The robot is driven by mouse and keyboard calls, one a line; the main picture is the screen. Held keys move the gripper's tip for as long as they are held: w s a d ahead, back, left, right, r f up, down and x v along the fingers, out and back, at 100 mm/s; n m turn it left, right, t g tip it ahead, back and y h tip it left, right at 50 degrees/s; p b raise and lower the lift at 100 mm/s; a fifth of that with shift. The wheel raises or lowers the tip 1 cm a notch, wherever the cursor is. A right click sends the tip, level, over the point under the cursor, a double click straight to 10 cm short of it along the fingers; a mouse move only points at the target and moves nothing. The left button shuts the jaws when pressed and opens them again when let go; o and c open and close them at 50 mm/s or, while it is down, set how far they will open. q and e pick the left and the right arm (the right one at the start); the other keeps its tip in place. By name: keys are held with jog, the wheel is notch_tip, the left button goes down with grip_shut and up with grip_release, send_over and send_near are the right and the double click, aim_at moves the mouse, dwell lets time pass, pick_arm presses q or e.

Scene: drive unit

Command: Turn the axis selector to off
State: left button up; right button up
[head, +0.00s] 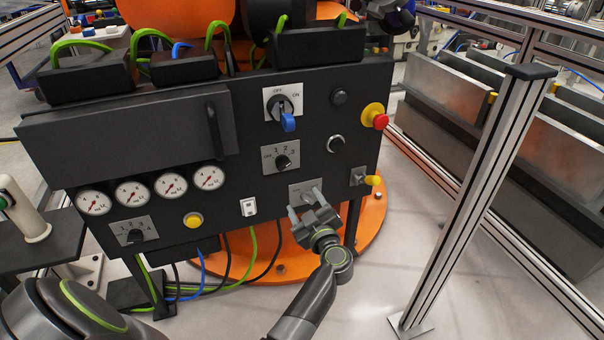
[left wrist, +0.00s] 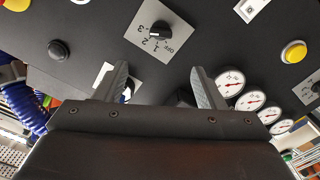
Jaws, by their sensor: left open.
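Two numbered rotary selectors sit on the dark panel; I cannot read which is named axis. One rotary selector (head: 283,161) has a black knob on a grey plate marked OFF, 1, 2, 3. It shows large in the left wrist view (left wrist: 159,31), upside down, its knob seemingly turned toward the 2–3 side. The other selector (head: 135,236), marked 1 to 4 and OFF, is at the lower left; its setting is unclear. My left gripper (head: 306,202) is open and empty, in front of the panel below the first selector. Its fingers (left wrist: 160,72) are apart, touching no knob.
A blue-handled OFF/ON switch (head: 286,121) is above the first selector. A red emergency stop (head: 379,121), yellow button (head: 193,220), white rocker (head: 249,207) and several gauges (head: 170,185) share the panel. A metal fence post (head: 478,190) stands at right.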

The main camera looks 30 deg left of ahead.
aim_at(285, 167)
pick_arm(q)
jog(key=b+x, duration=0.3)
jog(key=x, duration=1.2)
jog(key=shift+w+a+f, duration=0.1)
jog(key=shift+w+a, duration=0.1)
jog(key=shift+a, duration=0.05)
jog(key=shift+w+a+b, duration=0.25)
jog(key=shift+a+b, duration=0.05)
jog(key=shift+a, duration=0.1)
pick_arm(e)
notch_tip(285, 167, up, 7)
jog(key=w+a+t, duration=0.1)
jog(key=shift+w+a+y, duration=0.3)
jog(key=shift+w+a, duration=0.1)
pick_arm(q)
jog(key=c, duration=1)
pick_arm(e)
jog(key=shift+r, duration=0.1)
